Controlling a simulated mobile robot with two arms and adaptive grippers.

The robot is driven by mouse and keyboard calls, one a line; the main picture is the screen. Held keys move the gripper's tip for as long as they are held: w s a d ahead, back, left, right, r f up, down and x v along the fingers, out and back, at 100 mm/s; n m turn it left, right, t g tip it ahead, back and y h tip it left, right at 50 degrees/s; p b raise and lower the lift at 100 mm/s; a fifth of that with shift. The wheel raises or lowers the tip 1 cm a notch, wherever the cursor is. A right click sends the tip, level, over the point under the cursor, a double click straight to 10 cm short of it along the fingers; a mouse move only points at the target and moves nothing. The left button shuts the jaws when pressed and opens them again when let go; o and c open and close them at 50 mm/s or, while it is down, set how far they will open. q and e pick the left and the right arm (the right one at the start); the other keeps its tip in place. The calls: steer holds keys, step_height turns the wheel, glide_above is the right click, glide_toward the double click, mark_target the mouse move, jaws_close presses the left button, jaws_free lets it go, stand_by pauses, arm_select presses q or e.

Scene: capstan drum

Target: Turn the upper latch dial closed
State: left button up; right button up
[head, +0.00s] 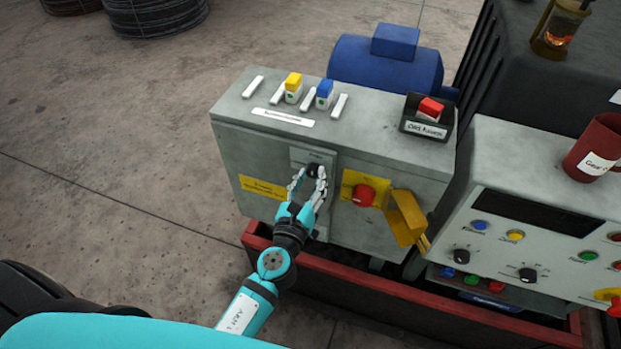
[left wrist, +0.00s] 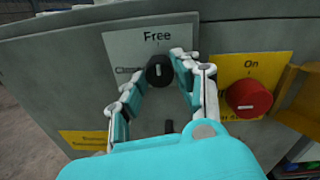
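The upper latch dial (left wrist: 160,71) is a small round black knob on a grey plate (left wrist: 125,45). "Free" is printed above it, and a partly hidden word stands at its left. Its pale mark points up toward "Free". My left gripper (head: 308,176) is in front of the dial, which also shows in the head view (head: 314,169). In the left wrist view its fingers (left wrist: 160,72) are spread on either side of the knob. The right fingertip looks close to the knob; I cannot tell if it touches. My right gripper is not in view.
A red "On" knob (left wrist: 249,98) on a yellow plate and a yellow bracket (head: 405,216) are right of the dial. A dark part (left wrist: 169,127) shows below it, mostly hidden. A red rail (head: 400,287) runs along the cabinet's foot. Open floor lies left.

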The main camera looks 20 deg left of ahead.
arm_select(q)
jaws_close()
steer(key=n, duration=0.4)
steer(key=shift+n, duration=0.3)
steer(key=n, duration=0.3)
steer(key=shift+n+b, duration=0.3)
steer(key=n, duration=0.4)
steer(key=shift+r+g+h, duration=0.1)
steer(key=shift+g+h, duration=0.2)
steer(key=shift+h, duration=0.1)
steer(key=n, duration=0.5)
steer(key=shift+p, duration=0.3)
